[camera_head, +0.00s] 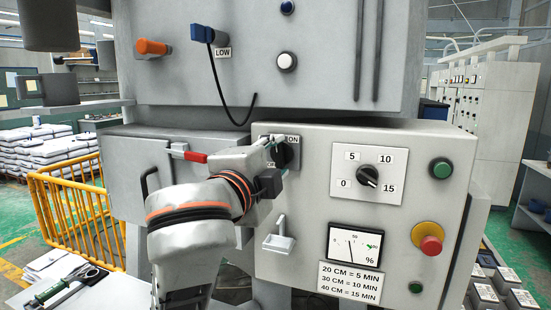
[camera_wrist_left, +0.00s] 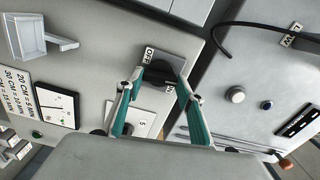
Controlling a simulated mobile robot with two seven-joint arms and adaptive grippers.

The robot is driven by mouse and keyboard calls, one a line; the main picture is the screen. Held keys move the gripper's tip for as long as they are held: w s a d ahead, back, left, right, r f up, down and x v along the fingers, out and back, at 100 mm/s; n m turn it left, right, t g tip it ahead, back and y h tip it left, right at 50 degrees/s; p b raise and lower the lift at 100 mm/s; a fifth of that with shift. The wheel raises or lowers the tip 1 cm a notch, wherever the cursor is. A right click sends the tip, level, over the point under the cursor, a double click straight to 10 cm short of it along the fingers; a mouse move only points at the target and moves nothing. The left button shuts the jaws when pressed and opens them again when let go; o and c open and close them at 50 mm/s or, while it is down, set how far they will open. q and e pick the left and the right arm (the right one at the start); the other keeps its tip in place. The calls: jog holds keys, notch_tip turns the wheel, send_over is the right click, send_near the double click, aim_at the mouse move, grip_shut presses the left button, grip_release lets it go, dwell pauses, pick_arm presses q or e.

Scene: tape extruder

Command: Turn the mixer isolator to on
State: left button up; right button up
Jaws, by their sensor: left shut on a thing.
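The mixer isolator (camera_head: 293,154) is a black rotary switch on a dark plate at the upper left of the light grey control panel (camera_head: 310,190). Its ON label shows at the upper right of the plate in the head view. My left gripper (camera_head: 277,153) is at the switch and hides much of it. In the left wrist view, the two teal-padded fingers of my left gripper (camera_wrist_left: 161,90) are closed on either side of the black isolator knob (camera_wrist_left: 157,73), with the OFF label beside it. The exact knob angle is hard to read. My right gripper is not in view.
Right of the isolator are a timer dial (camera_head: 367,176), a green button (camera_head: 440,168) and a red emergency stop (camera_head: 430,238). A grey lever (camera_head: 279,240) sticks out below the isolator. A red-handled latch (camera_head: 188,154) is just left of my gripper. A cable (camera_head: 222,95) hangs above.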

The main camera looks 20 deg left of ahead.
pick_arm(q)
jog(key=shift+a+m, duration=0.1)
jog(key=shift+m, duration=0.5)
jog(key=shift+r, duration=0.1)
jog(key=o, duration=1.1)
jog(key=shift+w, duration=0.1)
